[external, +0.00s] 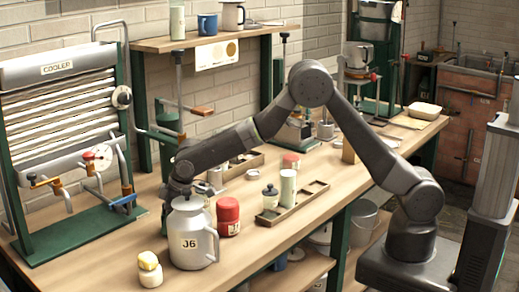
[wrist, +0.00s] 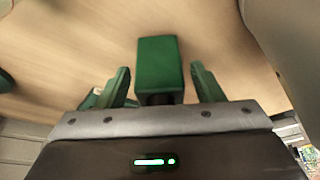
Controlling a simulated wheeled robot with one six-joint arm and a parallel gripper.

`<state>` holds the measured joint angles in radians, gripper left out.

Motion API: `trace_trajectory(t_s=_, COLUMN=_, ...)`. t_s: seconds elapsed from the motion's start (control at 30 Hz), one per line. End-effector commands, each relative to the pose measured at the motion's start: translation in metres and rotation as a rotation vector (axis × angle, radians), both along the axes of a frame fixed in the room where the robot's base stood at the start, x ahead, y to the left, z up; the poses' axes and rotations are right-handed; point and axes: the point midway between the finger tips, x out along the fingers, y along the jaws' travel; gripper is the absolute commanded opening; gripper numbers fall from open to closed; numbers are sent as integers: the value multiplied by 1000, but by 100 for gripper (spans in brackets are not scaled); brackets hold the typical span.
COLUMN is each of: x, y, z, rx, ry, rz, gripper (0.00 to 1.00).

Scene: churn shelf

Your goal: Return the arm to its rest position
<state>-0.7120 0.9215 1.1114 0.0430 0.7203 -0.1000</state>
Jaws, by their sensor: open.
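My arm (external: 230,145) reaches left from its base at the right, elbow raised, with the wrist bent down over the left part of the bench. My gripper (wrist: 161,85) shows in the wrist view with its two green fingers apart. A green block (wrist: 157,62) appears between or just beyond them; I cannot tell what it belongs to or whether they touch it.
A shallow tray (external: 307,200) holds small containers. The cooler rack (external: 62,70) stands at the left. A wall shelf (external: 185,43) carries mugs above the bench (external: 255,260).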

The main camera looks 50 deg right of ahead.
Motion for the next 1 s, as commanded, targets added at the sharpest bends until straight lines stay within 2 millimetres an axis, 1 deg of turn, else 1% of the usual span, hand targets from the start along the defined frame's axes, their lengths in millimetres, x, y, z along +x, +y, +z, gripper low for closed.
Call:
trace_trajectory(t_s=0.03, x=1, y=1, z=14, rx=4, ry=-6, rz=1, gripper=61)
trace_trajectory(t_s=0.1, x=1, y=1, z=22, rx=4, ry=-6, rz=0, gripper=61)
trace_trajectory(t_s=0.2, x=0, y=0, z=29, rx=2, ry=-3, rz=0, gripper=61)
trace_trajectory(t_s=0.33, x=0, y=0, z=33, rx=1, ry=-3, rz=0, gripper=61)
trace_trajectory(t_s=0.6, x=0, y=0, z=34, rx=1, ry=-3, rz=0, gripper=61)
trace_trajectory(t_s=0.73, x=0, y=0, z=31, rx=1, ry=-1, rz=0, gripper=61)
trace_trajectory(t_s=0.87, x=0, y=0, z=18, rx=0, ry=0, rz=0, gripper=61)
trace_trajectory(t_s=0.97, x=-1, y=-1, z=0, rx=-1, ry=1, rz=0, gripper=61)
trace_trajectory(t_s=1.0, x=-2, y=-2, z=15, rx=4, ry=-6, rz=1, gripper=61)
